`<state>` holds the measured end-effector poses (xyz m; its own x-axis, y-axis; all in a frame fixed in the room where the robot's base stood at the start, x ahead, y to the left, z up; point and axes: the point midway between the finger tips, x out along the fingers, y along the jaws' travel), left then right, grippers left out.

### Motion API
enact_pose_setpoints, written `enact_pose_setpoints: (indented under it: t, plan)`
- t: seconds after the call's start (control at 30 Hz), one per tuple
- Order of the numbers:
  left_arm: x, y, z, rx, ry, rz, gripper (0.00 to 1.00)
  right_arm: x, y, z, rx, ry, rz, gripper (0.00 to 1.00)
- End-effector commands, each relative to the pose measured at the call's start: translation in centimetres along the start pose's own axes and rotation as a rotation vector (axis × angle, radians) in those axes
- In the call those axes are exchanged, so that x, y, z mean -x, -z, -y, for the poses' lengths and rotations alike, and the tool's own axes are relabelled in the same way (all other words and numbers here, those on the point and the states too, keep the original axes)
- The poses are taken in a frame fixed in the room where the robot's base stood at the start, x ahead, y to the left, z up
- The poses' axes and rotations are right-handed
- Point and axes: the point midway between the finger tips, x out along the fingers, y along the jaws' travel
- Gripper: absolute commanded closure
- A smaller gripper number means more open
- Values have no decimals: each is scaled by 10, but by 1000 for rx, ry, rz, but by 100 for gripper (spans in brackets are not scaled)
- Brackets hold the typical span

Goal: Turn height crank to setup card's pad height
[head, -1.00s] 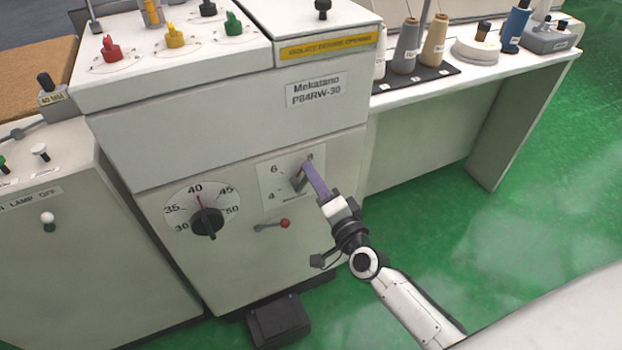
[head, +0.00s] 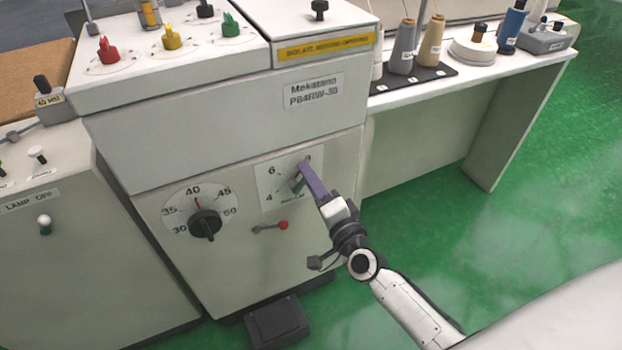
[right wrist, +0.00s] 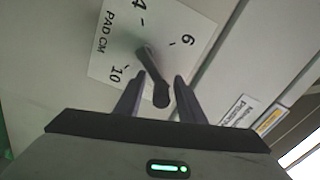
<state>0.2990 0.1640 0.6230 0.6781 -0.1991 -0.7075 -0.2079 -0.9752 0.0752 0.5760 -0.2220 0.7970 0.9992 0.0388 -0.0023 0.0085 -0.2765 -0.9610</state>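The pad height dial plate (head: 268,183), marked "PAD CM" in the right wrist view (right wrist: 112,62), is on the machine's front. Its grey crank (head: 297,184) shows in the right wrist view (right wrist: 152,75) with its knob end towards me. My right gripper (head: 306,168) is at the plate, partly covering its right side. In the right wrist view its two fingers (right wrist: 159,78) stand apart on either side of the crank's knob, with a gap showing. The 4, 6 and 10 marks are readable there. My left gripper is not in view. I see no setup card.
A dark pedal (head: 278,322) is on the green floor below. A side table (head: 540,68) with thread cones stands right.

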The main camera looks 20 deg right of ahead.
Motion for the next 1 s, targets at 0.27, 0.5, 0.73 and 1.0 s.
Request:
enact_pose_setpoints:
  t: [0.27,0.5,0.73,1.0]
  plan:
    - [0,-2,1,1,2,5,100,25,1,-1,2,-3,-1,64]
    - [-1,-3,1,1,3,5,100,73,0,-2,1,-2,1,64]
    - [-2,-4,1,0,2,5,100,100,-1,0,0,0,2,64]
    - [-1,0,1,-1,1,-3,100,103,-1,0,-1,0,2,64]
